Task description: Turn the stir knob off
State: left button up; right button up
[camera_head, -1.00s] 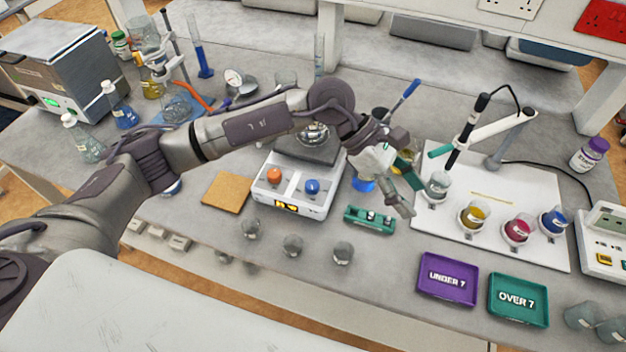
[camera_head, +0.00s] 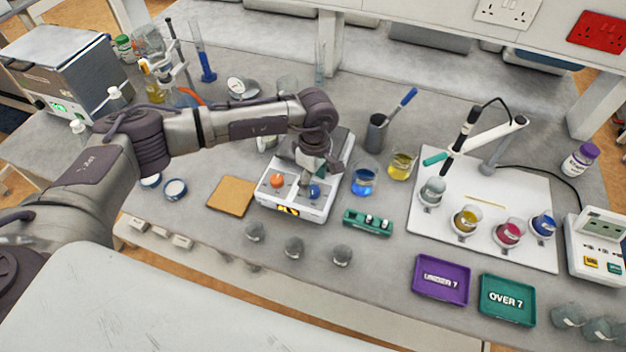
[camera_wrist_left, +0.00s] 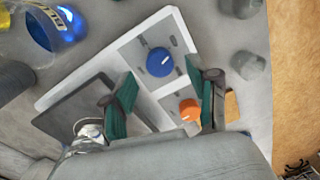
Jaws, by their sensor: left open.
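The white hotplate stirrer (camera_head: 291,205) stands mid-bench with an orange knob (camera_head: 277,180) and a blue knob (camera_head: 314,192) on its front panel. I cannot read which one is labelled stir. My left gripper (camera_head: 318,172) is over the panel at the blue knob, partly covering the stirrer's top. In the left wrist view the gripper (camera_wrist_left: 161,78) is open, with teal pads apart. The blue knob (camera_wrist_left: 160,62) lies between the fingertips in that picture, and the orange knob (camera_wrist_left: 190,109) sits near the right finger. Contact cannot be told. My right gripper is not in view.
A beaker of blue liquid (camera_head: 363,182) stands just right of the stirrer, near a green rack (camera_head: 367,222). A cork mat (camera_head: 231,196) lies left of it. Several small beakers (camera_head: 294,247) stand in front. Purple (camera_head: 441,279) and green (camera_head: 508,299) trays lie at right.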

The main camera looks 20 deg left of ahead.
aim_at(313, 189)
pick_arm(q)
jog(key=shift+f+p, duration=0.3)
jog(key=shift+f, duration=1.25)
grip_shut()
